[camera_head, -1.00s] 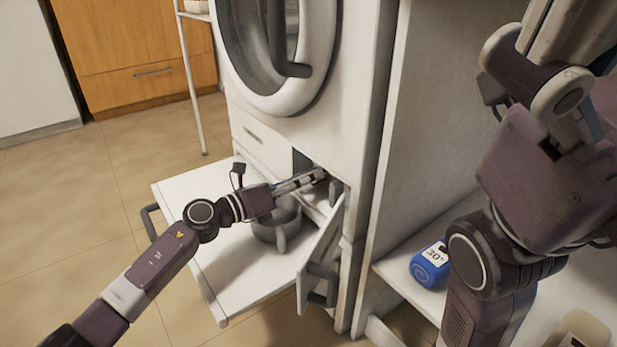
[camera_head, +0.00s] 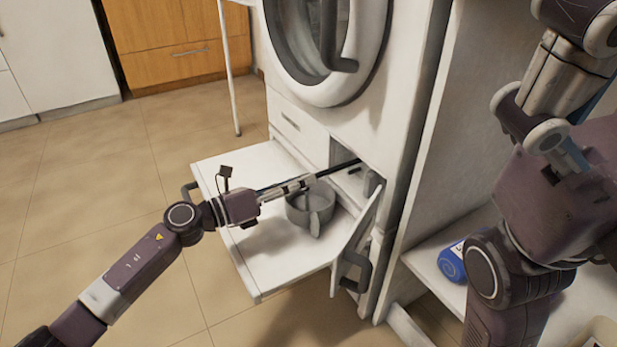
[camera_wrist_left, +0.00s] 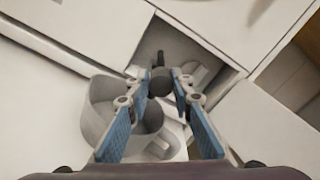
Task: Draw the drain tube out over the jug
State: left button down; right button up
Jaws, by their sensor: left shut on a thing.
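The drain tube (camera_head: 342,167) is a thin black tube reaching out of the open compartment low in the white washing machine. My left gripper (camera_head: 311,180) is shut on it, outside the compartment. In the left wrist view the tube's dark round part (camera_wrist_left: 160,82) sits between the blue-padded fingers. The grey jug (camera_head: 312,208) stands upright on the white pull-out shelf (camera_head: 268,262), just below the gripper; it also shows in the left wrist view (camera_wrist_left: 97,108), partly hidden by a finger. My right gripper is out of view; only its arm shows.
The small hatch door (camera_head: 356,240) hangs open right of the jug. The round machine door (camera_head: 330,50) is above. A blue container (camera_head: 452,262) stands on a low shelf at the right, partly behind my right arm. Bare floor lies at the left.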

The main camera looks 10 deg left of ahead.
pick_arm(q)
jog(key=shift+s+d, duration=0.1)
jog(key=shift+d, duration=0.05)
jog(key=c, duration=1.7)
grip_release()
jog(key=shift+c, duration=0.2)
jog(key=shift+s+a, duration=0.1)
jog(key=shift+a, duration=0.2)
jog(key=v, duration=1.1)
jog(key=shift+s, duration=0.15)
jog(key=shift+a, duration=0.15)
